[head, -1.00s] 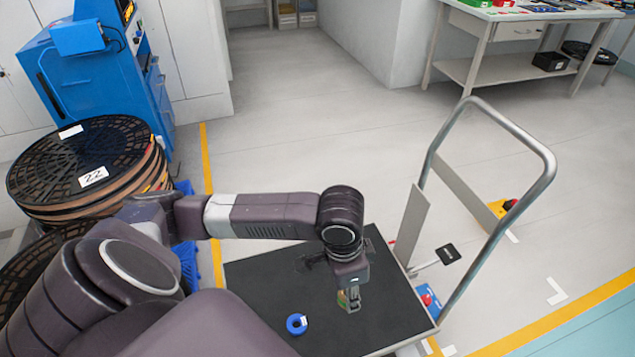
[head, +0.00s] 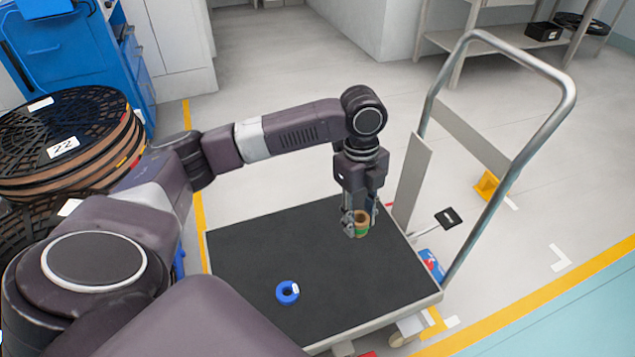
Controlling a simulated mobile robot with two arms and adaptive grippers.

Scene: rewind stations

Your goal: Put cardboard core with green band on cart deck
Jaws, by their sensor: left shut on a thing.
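The cardboard core with green band (head: 362,224) is a short tan ring with a green stripe, over the right part of the cart deck. My left gripper (head: 360,222) points down and is shut on it, one finger on each side. The cart deck (head: 250,245) is a flat black surface with a pale edge. I cannot tell whether the core touches the deck or hangs just above it. My right gripper does not show.
A blue ring (head: 288,292) lies on the front part of the deck. The cart's metal handle (head: 570,95) rises at the right. Stacked black reels (head: 70,140) stand at the left, by a blue machine (head: 60,50). Much of the deck is clear.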

